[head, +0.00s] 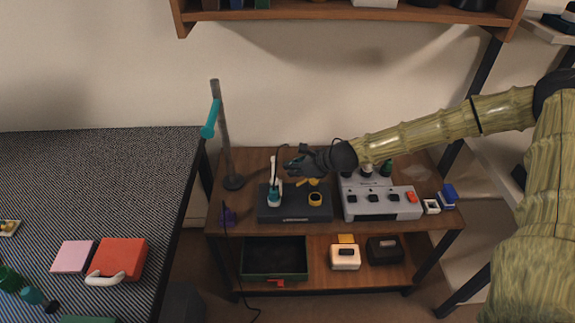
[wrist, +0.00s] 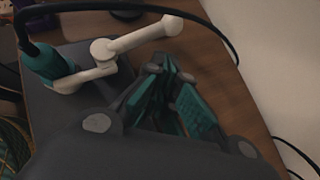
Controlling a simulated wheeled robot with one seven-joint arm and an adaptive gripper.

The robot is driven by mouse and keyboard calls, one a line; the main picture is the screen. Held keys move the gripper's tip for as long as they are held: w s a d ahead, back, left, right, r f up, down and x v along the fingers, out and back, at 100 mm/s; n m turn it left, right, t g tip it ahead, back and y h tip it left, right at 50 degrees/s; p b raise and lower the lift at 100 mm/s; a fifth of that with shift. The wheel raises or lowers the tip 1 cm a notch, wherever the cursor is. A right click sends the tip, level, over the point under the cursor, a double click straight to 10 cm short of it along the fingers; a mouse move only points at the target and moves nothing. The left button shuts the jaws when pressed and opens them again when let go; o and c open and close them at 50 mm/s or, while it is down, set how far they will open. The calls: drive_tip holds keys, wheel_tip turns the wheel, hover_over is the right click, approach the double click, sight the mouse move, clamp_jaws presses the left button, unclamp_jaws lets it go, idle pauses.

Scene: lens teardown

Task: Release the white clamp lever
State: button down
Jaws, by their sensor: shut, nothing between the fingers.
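The white clamp lever (wrist: 145,38) shows in the wrist view at the upper middle, joined by white links to a teal cylindrical part (wrist: 46,62). In the head view the lever (head: 273,167) stands up above the teal part (head: 274,196) on the dark base unit (head: 296,214). My gripper (head: 291,166) is just right of the lever in the head view. In the wrist view my gripper (wrist: 186,75) has its teal-padded fingers together at the tips, with nothing held. It appears apart from the lever, below and right of its end.
A grey control box (head: 382,205) stands right of the base unit on the wooden shelf table (head: 330,233). A lamp-like stand (head: 226,140) with a teal arm rises at the left. A black cable (wrist: 130,7) arches over the lever. A patterned table (head: 90,190) is at far left.

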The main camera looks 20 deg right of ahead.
drive_tip(key=shift+w+a+r, duration=0.2)
drive_tip(key=shift+w+a, duration=0.4)
drive_tip(key=shift+w, duration=0.15)
